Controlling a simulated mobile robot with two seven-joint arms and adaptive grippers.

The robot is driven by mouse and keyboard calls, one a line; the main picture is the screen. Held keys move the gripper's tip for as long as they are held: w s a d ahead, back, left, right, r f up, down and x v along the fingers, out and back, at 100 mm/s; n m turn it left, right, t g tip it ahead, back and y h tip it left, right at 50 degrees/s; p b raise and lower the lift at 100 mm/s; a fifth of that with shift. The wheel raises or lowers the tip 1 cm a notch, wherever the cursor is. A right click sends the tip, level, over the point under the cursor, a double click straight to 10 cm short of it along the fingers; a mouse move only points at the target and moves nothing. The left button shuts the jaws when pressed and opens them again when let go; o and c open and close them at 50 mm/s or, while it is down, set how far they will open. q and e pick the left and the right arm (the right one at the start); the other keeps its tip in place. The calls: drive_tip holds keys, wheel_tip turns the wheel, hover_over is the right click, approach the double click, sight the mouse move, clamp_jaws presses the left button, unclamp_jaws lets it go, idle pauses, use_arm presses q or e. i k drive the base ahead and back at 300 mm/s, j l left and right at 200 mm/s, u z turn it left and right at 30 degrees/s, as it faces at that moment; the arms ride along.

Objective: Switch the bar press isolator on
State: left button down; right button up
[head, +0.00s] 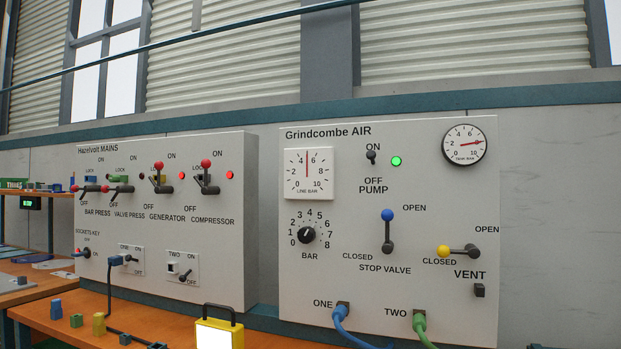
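The bar press isolator (89,188) is the leftmost lever on the grey Hazelvolt MAINS panel (200,150). Its red-knobbed handle lies sideways to the left, not up at ON. A blue piece (90,179) sits just above the lever, by the LOCK label; I cannot tell whether it blocks the lever. The valve press lever (121,189) beside it also lies to the left. The generator lever (159,178) and compressor lever (206,178) stand upright with red knobs at the top. Neither of my grippers is in view.
An orange bench (170,325) below holds small blue and yellow blocks, a cable and a yellow-framed device (219,332). The Grindcombe AIR panel (420,280) stands to the right, with blue and green hoses below. The space before the mains levers looks clear.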

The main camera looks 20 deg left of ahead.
sight(87, 189)
drive_tip(key=u, duration=1.85)
